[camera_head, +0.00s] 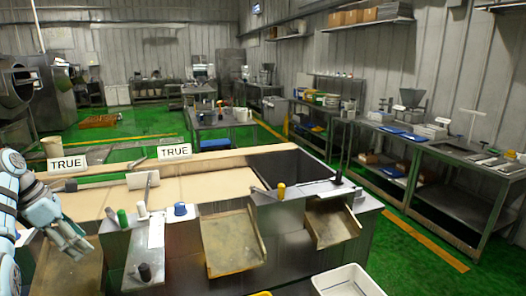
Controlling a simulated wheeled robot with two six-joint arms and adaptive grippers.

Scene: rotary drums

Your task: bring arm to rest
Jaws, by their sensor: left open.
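My left arm comes in at the left edge, and its gripper (72,243) hangs low over the front left of the worktop. Its fingers point down and to the right. It is open, and I see nothing between the fingers. My right gripper does not show.
The worktop (190,188) has several knobs, including green (122,218), blue (180,209) and yellow (281,190) ones. A white bin (346,281) stands below right. Two TRUE signs (174,151) stand behind. Green floor is open at right.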

